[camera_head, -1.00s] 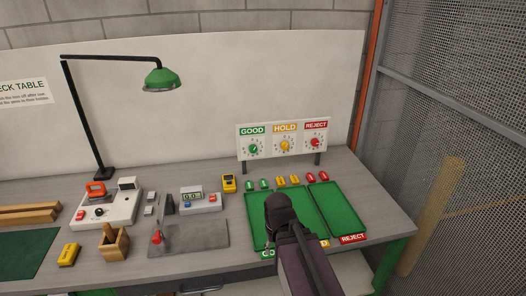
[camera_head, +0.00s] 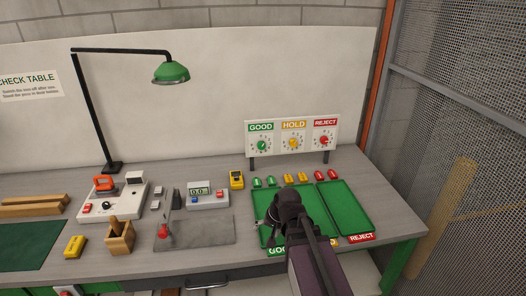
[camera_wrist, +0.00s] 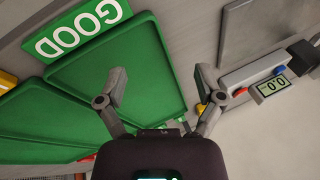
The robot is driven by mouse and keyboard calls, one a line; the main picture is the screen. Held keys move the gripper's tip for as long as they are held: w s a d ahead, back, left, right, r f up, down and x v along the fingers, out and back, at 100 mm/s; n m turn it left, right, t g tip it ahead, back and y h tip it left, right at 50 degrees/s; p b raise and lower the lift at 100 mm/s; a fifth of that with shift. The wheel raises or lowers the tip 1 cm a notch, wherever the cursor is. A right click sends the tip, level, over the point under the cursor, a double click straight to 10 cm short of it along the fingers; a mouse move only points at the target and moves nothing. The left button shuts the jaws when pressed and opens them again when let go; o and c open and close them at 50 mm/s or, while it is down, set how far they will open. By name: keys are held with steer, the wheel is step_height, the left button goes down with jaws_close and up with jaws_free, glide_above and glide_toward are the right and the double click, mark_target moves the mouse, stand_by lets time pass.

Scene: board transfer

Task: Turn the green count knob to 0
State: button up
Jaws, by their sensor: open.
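The green count knob (camera_head: 262,145) sits under the GOOD label (camera_head: 261,127) on a white panel (camera_head: 249,153) that stands on posts at the back of the table. The pointer's exact number is too small to read. My gripper (camera_head: 274,215) is over the green trays, in front of and below the panel. In the wrist view my gripper (camera_wrist: 163,82) has its fingers spread wide with nothing between them. A green tray (camera_wrist: 150,60) with a GOOD label (camera_wrist: 82,28) lies below it. The knob does not show in the wrist view.
A yellow knob (camera_head: 293,142) and a red knob (camera_head: 323,140) share the panel. Several small green, yellow and red pieces lie between panel and trays. A digital meter (camera_head: 207,197), a yellow device (camera_head: 236,179) and a lamp (camera_head: 170,73) stand left. A mesh fence (camera_head: 460,120) is at right.

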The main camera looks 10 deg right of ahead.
steer(key=w+a+m+t+y, duration=0.1)
steer(key=w, duration=0.2)
steer(key=w+a+r+m+t+y+b, duration=0.1)
steer(key=w+m, duration=0.1)
steer(key=w, duration=0.1)
steer(key=w+a+m+t+y+b, duration=0.1)
steer(key=w+m+t, duration=0.1)
steer(key=w, duration=0.1)
steer(key=shift+a+r, duration=0.15)
steer(key=shift+r, duration=0.2)
steer(key=w+r+m+t+y+b, duration=0.1)
steer(key=w+r+m+t+b, duration=0.3)
steer(key=w+m, duration=0.3)
steer(key=m+t+h+b, duration=0.2)
steer(key=m+t+h, duration=0.45)
steer(key=m, duration=1.05)
glide_toward(262, 146)
steer(key=shift+t+y, duration=0.25)
steer(key=shift+y, duration=0.2)
steer(key=shift+s+d+f, duration=0.1)
steer(key=shift+s+d, duration=0.05)
steer(key=shift+s, duration=0.6)
steer(key=shift+s+d+f, duration=0.1)
steer(key=shift+s+d, duration=0.1)
steer(key=shift+s, duration=0.5)
steer(key=shift+s+d+f, duration=0.1)
steer(key=shift+s+d, duration=0.05)
steer(key=shift+s, duration=0.6)
steer(key=shift+w, duration=0.15)
